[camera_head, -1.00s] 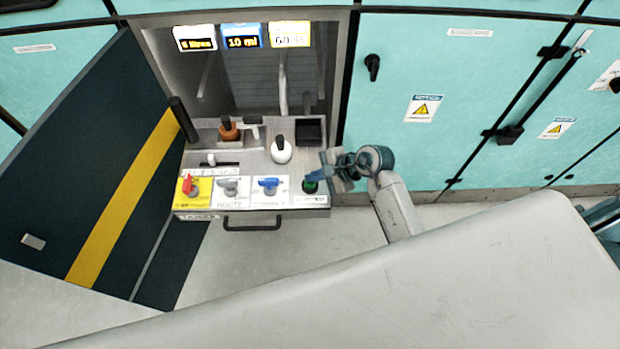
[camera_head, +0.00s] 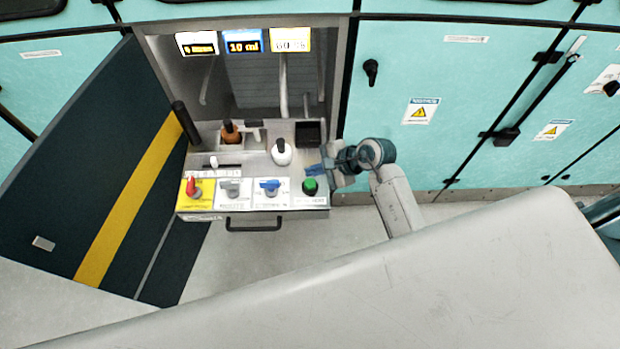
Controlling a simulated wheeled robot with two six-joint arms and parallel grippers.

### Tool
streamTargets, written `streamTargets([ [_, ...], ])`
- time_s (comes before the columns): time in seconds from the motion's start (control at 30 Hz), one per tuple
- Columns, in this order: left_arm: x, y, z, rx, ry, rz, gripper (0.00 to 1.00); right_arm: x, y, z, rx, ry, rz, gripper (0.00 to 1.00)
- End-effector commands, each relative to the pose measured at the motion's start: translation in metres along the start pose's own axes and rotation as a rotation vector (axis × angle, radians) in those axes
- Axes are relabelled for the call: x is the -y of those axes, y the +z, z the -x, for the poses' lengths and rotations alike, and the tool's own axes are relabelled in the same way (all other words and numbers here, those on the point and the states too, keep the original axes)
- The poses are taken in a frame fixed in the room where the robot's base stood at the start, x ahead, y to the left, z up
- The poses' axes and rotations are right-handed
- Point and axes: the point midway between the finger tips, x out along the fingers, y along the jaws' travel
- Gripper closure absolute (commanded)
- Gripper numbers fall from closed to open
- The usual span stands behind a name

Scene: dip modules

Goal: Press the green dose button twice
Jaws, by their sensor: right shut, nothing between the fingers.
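The green dose button (camera_head: 310,186) sits at the right end of the front panel on the pulled-out drawer (camera_head: 252,206). It is fully in sight, with nothing on it. My right gripper (camera_head: 313,170) is shut and empty. Its blue fingertips are just behind and above the button in the picture, apart from it. My right arm comes in from the right of the drawer. My left gripper is not in view.
The panel also has a red knob (camera_head: 193,188), a grey valve (camera_head: 231,187) and a blue valve (camera_head: 269,187). A white bottle (camera_head: 282,153) and a brown bottle (camera_head: 230,133) stand behind. An open dark door (camera_head: 75,185) is at left.

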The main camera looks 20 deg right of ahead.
Motion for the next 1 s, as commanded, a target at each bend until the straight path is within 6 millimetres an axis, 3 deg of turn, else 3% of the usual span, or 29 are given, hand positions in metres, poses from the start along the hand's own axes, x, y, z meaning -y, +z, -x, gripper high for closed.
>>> streamTargets([
  [0.23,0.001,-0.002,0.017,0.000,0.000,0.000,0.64,0.013,0.013,0.018,0.000,0.000,0.000,1.00],
  [1.0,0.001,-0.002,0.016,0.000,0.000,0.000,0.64,0.013,0.013,0.018,0.000,0.001,0.000,1.00],
])
